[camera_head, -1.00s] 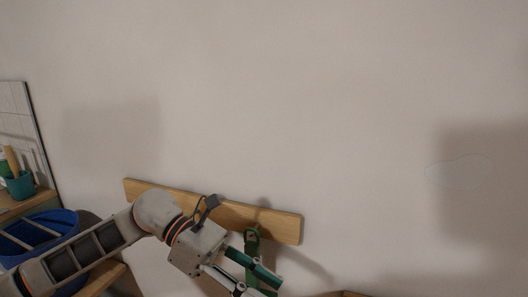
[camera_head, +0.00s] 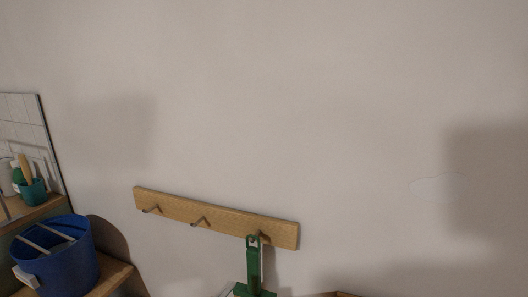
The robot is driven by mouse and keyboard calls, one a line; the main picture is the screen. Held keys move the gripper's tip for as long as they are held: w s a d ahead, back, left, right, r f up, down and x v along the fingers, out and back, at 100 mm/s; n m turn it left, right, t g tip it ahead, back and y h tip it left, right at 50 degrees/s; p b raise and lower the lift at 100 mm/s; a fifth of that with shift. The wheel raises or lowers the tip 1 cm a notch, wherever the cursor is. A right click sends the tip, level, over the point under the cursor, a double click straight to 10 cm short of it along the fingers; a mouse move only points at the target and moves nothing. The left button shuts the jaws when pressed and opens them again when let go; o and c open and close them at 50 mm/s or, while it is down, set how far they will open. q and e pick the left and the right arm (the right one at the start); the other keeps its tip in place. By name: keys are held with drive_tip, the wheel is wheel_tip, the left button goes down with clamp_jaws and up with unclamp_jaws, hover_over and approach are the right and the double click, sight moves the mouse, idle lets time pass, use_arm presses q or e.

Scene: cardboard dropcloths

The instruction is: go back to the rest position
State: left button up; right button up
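Neither of my grippers shows in the head view now. A wooden rail (camera_head: 222,218) with metal hooks is fixed on the wall. A green tool (camera_head: 254,268) hangs by its looped end from the hook at the right of the rail, and its lower part is cut off by the picture's bottom edge. The left hook (camera_head: 151,209) and the middle hook (camera_head: 199,221) are bare.
A blue bucket (camera_head: 68,268) stands on a wooden shelf (camera_head: 108,279) at the lower left. A teal cup (camera_head: 33,192) and bottles stand on a ledge by white tiles (camera_head: 22,112). A wooden edge (camera_head: 335,294) shows at the bottom.

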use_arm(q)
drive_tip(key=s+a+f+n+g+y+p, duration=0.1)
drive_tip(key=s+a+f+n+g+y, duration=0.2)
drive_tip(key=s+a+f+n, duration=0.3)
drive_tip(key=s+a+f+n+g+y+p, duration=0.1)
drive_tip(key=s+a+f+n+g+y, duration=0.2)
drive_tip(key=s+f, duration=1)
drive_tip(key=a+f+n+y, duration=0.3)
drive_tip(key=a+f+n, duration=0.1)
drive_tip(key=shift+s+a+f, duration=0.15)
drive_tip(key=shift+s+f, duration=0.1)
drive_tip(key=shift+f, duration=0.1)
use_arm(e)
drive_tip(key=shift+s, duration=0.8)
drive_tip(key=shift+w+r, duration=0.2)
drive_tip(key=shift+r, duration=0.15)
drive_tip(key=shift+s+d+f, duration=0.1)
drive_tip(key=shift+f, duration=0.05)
